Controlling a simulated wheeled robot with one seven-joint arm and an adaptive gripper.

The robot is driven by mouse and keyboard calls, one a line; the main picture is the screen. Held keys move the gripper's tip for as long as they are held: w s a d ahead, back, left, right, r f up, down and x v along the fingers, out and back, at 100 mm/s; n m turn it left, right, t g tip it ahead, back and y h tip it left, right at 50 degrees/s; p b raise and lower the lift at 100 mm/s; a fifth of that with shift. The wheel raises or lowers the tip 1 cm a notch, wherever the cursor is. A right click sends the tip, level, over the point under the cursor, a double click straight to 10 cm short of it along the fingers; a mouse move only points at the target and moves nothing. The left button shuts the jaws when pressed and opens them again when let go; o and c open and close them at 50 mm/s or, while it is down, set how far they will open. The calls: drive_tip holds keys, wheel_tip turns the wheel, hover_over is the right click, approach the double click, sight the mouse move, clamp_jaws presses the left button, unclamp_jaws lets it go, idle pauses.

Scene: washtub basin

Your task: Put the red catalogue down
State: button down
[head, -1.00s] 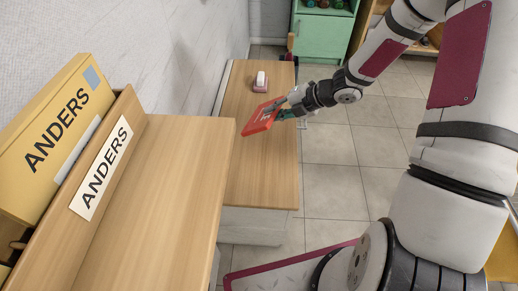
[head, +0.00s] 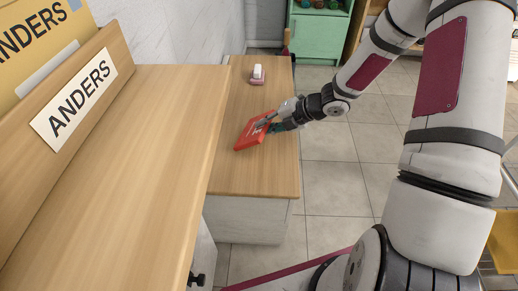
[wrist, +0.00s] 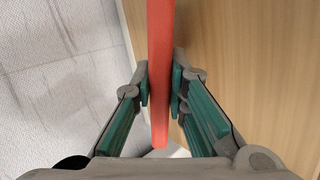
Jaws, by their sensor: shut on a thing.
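The red catalogue (head: 251,134) is a thin, flat red thing over the low wooden bench (head: 240,177) in the head view. My gripper (head: 270,124) is shut on its edge from the right. In the wrist view the catalogue (wrist: 160,70) shows as a narrow red strip, edge-on, between the two green finger pads of my gripper (wrist: 160,88). The catalogue looks tilted in the head view. I cannot tell whether its lower edge touches the bench top.
A small pink and white object (head: 257,74) stands at the bench's far end. A higher wooden surface (head: 130,150) with a yellow "ANDERS" box (head: 40,45) is at the left. A green cabinet (head: 318,38) stands behind. The bench's near part is clear.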

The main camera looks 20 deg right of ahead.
drive_tip(key=shift+w+d+f+b, duration=0.2)
drive_tip(key=shift+f+b, duration=0.15)
drive_tip(key=shift+f, duration=0.35)
drive_tip(key=c, duration=1.8)
unclamp_jaws()
drive_tip(key=shift+o, duration=0.2)
drive_tip(key=p+v, duration=0.6)
drive_tip(key=v, duration=0.2)
drive_tip(key=shift+r, duration=0.1)
